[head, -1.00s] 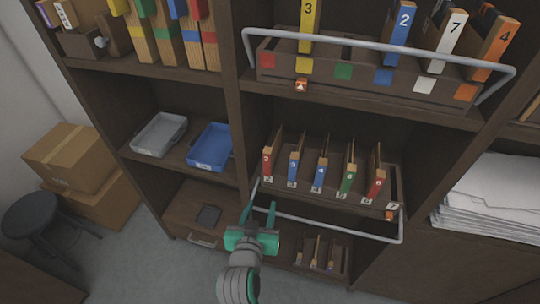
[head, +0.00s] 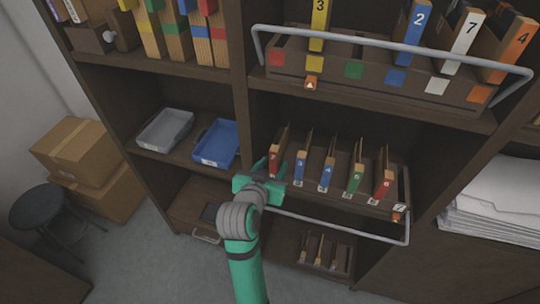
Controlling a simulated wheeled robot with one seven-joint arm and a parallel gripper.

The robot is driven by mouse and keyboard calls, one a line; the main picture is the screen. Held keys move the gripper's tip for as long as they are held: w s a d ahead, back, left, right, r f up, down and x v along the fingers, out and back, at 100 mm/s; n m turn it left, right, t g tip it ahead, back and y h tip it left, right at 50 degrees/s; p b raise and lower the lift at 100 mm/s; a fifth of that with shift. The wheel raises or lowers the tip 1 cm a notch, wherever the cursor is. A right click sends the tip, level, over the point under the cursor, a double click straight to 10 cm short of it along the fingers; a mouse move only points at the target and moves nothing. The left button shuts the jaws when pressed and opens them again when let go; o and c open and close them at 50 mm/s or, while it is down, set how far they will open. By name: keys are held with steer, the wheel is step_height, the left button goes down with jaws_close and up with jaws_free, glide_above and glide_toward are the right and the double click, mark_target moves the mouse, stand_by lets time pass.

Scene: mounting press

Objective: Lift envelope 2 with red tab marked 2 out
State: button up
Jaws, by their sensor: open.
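The envelope with the red tab (head: 275,158) stands upright at the left end of the row in the middle-shelf rack (head: 340,192). Its number is too small to read surely. My gripper (head: 271,170) is open at the front of this red tab, its fingers close to the tab's lower part. I cannot tell whether they touch it or straddle it. The gripper body hides the rack's left front corner.
To the right stand envelopes with blue (head: 299,168), blue (head: 327,173), green (head: 355,180) and red (head: 383,184) tabs. A metal rail (head: 340,229) runs before the rack. The upper rack (head: 375,79) overhangs. A blue tray (head: 215,143) sits left of the divider.

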steer(key=shift+a+x, duration=0.15)
steer(key=shift+x, duration=1.2)
steer(key=shift+a+x, duration=0.1)
steer(key=shift+x, duration=1.25)
steer(key=shift+w, duration=0.1)
jaws_close()
